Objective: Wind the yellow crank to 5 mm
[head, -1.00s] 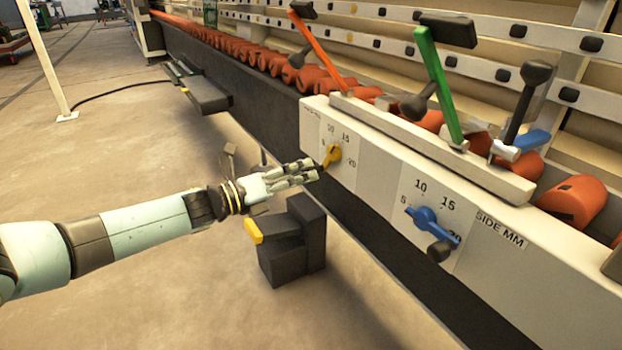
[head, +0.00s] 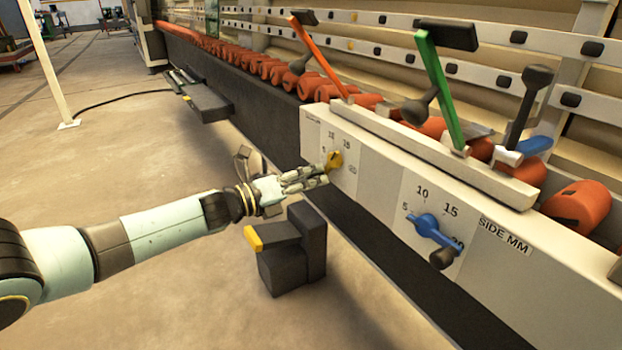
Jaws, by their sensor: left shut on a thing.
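The yellow crank (head: 334,160) is on the left dial plate (head: 345,176) of the machine's pale front panel. Marks run around it; 10 and 15 can be made out above it, but they are small. My left gripper (head: 323,176) reaches in from the left and is shut on the yellow crank at its lower left side. The fingers hide the crank's handle, so its exact pointing cannot be read. My right gripper is not in view.
A blue crank (head: 430,226) with a black knob sits on the dial to the right. Orange (head: 319,56) and green (head: 440,88) levers rise above the panel. A dark pedal box with a yellow edge (head: 254,238) stands on the floor below my forearm.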

